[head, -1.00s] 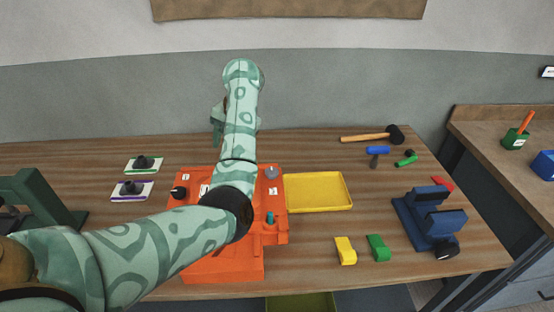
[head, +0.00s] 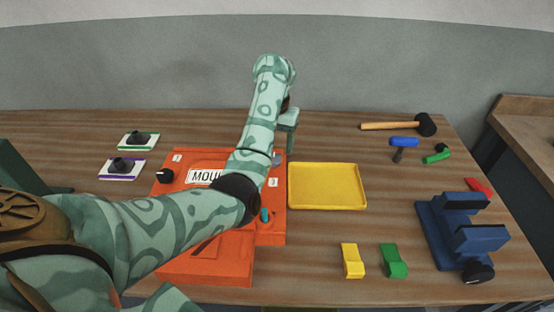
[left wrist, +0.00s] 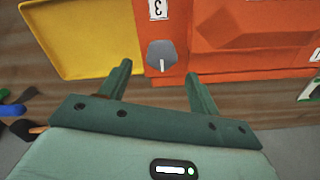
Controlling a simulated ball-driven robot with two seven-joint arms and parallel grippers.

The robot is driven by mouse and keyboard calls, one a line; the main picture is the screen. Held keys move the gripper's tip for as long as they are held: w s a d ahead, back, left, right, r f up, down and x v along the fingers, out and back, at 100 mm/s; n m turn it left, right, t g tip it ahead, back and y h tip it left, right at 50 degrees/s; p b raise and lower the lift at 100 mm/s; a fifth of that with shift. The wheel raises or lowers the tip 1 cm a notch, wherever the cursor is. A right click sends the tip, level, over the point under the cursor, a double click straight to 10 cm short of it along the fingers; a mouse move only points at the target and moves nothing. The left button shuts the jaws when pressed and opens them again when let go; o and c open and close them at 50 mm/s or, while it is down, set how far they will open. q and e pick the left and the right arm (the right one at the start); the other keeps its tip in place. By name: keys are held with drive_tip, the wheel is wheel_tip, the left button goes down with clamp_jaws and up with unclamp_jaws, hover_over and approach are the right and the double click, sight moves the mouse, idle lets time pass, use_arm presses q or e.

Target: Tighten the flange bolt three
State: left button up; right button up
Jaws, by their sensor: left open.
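The orange mould (head: 206,257) lies on the bench, partly hidden by my left arm. Flange bolt three (left wrist: 161,55) is a grey faceted head beside the label 3 (left wrist: 157,9) at the mould's edge. In the head view the bolt (head: 277,159) shows partly, just past my forearm. My left gripper (left wrist: 158,70) is open and empty. In the left wrist view its two fingers point towards the bolt, one to each side of its line; I see no contact. In the head view the left gripper (head: 289,122) hangs behind the bolt. My right gripper is not in view.
A yellow tray (head: 327,205) is right of the mould. A mallet (head: 425,124), a blue-handled tool (head: 403,142), a green-handled tool (head: 437,154), a blue vise (head: 470,237), and yellow (head: 352,261) and green (head: 393,261) blocks lie further right. Two small plates with dark parts are at left.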

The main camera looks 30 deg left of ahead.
sight(275, 156)
use_arm(q)
wheel_tip(275, 156, down, 3)
drive_tip(key=shift+s+f+b, duration=0.1)
drive_tip(key=shift+b, duration=0.4)
drive_tip(key=shift+f, duration=0.4)
drive_tip(key=shift+r, duration=0.1)
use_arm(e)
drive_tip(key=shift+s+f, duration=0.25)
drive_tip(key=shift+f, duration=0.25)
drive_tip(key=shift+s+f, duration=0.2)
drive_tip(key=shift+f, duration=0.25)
use_arm(q)
drive_tip(key=c, duration=1)
drive_tip(key=shift+o, duration=0.2)
